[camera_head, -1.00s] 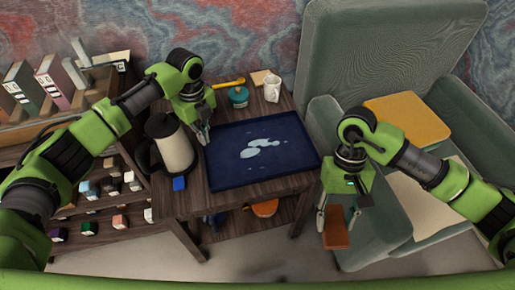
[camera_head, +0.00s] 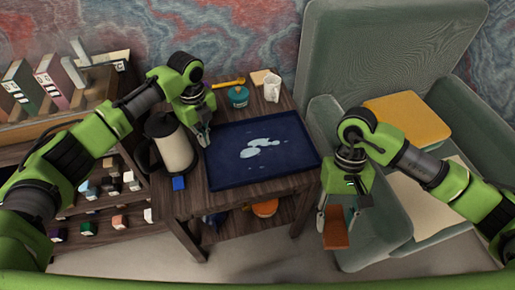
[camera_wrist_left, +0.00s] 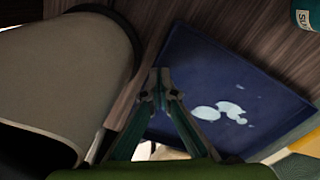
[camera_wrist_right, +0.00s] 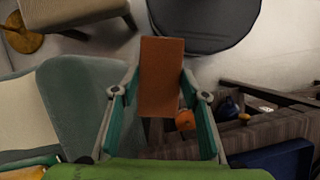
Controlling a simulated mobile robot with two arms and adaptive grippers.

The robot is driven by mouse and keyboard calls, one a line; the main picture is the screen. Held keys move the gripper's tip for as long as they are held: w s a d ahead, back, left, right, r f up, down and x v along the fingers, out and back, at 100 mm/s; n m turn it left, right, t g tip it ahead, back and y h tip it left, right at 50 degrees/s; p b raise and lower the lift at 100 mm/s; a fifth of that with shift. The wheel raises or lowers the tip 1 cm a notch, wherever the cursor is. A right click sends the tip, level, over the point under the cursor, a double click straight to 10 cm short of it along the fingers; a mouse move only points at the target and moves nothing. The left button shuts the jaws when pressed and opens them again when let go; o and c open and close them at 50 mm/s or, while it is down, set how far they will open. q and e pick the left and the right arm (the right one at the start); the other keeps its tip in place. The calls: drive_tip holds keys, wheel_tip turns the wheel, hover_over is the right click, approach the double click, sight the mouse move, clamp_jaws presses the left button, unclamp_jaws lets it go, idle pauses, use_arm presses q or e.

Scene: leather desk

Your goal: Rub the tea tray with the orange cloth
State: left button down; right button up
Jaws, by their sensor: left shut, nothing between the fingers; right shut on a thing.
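The dark blue tea tray (camera_head: 230,176) lies on the small wooden table, with pale wet-looking patches (camera_head: 262,148) in its middle. It also shows in the left wrist view (camera_wrist_left: 185,60). My right gripper (camera_head: 337,222) is shut on the orange cloth (camera_head: 336,238), a flat rectangle hanging below the fingers. The cloth also shows in the right wrist view (camera_wrist_right: 161,75). It is right of the tray, beside the green armchair and apart from the tray. My left gripper (camera_head: 205,140) is shut and empty above the tray's left edge, by the kettle.
A white and black kettle (camera_head: 172,148) stands left of the tray, with a blue block (camera_head: 179,183) in front. A teal tin (camera_head: 238,97), a white mug (camera_head: 272,88) and a yellow-handled item (camera_head: 228,84) stand behind. The armchair (camera_head: 385,245) flanks the table's right.

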use_arm(q)
drive_tip(key=shift+r, duration=0.1)
use_arm(e)
drive_tip(key=shift+r, duration=0.1)
